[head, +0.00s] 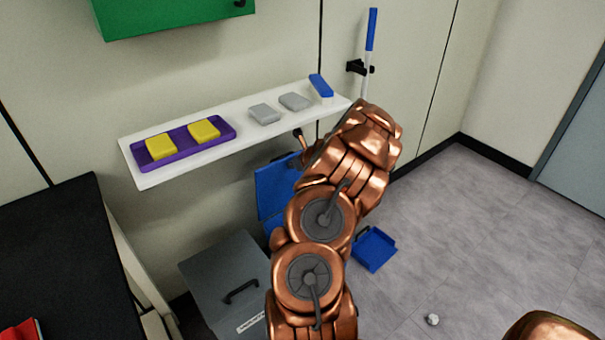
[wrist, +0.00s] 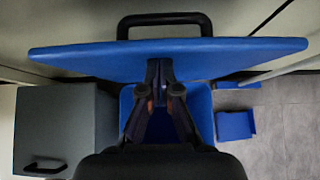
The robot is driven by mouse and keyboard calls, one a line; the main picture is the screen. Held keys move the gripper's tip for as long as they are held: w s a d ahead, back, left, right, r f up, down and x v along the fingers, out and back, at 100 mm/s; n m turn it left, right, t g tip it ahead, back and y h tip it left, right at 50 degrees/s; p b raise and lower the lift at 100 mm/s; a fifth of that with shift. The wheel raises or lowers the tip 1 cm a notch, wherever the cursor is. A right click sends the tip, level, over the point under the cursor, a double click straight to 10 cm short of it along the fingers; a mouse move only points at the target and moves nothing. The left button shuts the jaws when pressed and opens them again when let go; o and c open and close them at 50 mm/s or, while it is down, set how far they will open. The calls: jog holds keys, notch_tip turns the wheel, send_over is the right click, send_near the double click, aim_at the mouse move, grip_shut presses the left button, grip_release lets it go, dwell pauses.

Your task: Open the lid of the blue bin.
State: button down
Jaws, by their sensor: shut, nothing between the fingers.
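The blue bin's lid (wrist: 90,60) spans the upper part of the wrist view, raised and tilted, with its black handle (wrist: 165,18) beyond its far edge. The blue bin (wrist: 202,108) shows below it, partly hidden by my gripper. My gripper (wrist: 165,78) is shut and empty, its fingertips at the lid's near edge; I cannot tell if they touch. In the head view the raised lid (head: 278,185) shows left of my arm, which hides my gripper and much of the bin.
A grey bin (head: 225,270) with a black handle stands left of the blue bin. A white shelf (head: 155,182) with a purple tray and sponges hangs above. A blue dustpan (head: 374,250) lies on the floor to the right. A crumpled white ball (head: 432,319) lies on open floor.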

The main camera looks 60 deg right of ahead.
jog(key=w+p, duration=0.1)
jog(key=p, duration=0.4)
jog(key=shift+w+d+r+g, duration=0.15)
jog(key=shift+w+r+g, duration=0.1)
jog(key=shift+w+g, duration=0.15)
jog(key=shift+f, duration=0.1)
jog(key=shift+s+r, duration=0.4)
jog(key=shift+r, duration=0.1)
jog(key=s+a+r, duration=0.1)
jog(key=s+a, duration=0.1)
jog(key=s, duration=0.5)
jog(key=s+a+r, duration=0.1)
jog(key=s+a, duration=0.2)
jog(key=s, duration=0.4)
jog(key=shift+r, duration=0.25)
jog(key=shift+a, duration=0.1)
